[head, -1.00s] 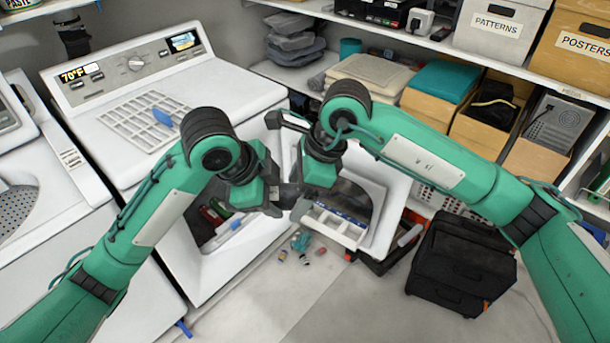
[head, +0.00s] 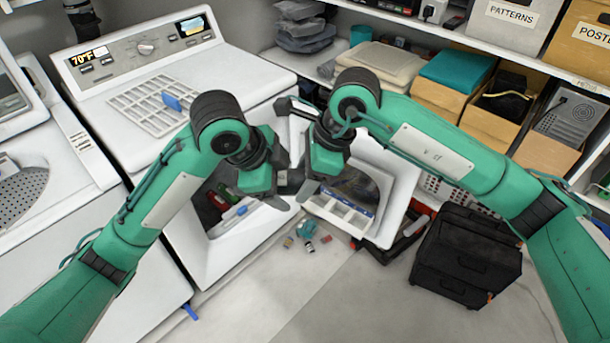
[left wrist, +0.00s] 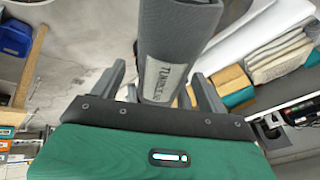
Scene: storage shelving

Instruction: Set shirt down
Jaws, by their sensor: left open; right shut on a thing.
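My left gripper (head: 281,190) is open in front of the white dryer's dark opening (head: 216,222). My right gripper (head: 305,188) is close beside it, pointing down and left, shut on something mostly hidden. A small dark grey patch (head: 292,181) shows between the two grippers. In the left wrist view, a dark grey, cloth-like piece with a pale lettered label (left wrist: 163,82) stands between my open left fingers. I cannot tell whether it is the shirt, or whether the fingers touch it. No shirt shows clearly in the head view.
The white dryer top (head: 225,75) has a vent grid and a blue item. An open white door (head: 400,195) stands behind my right gripper. Small bits (head: 305,232) lie on the floor. A black drawer unit (head: 467,255) stands right. Shelves hold grey folded cloths (head: 303,38) and boxes.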

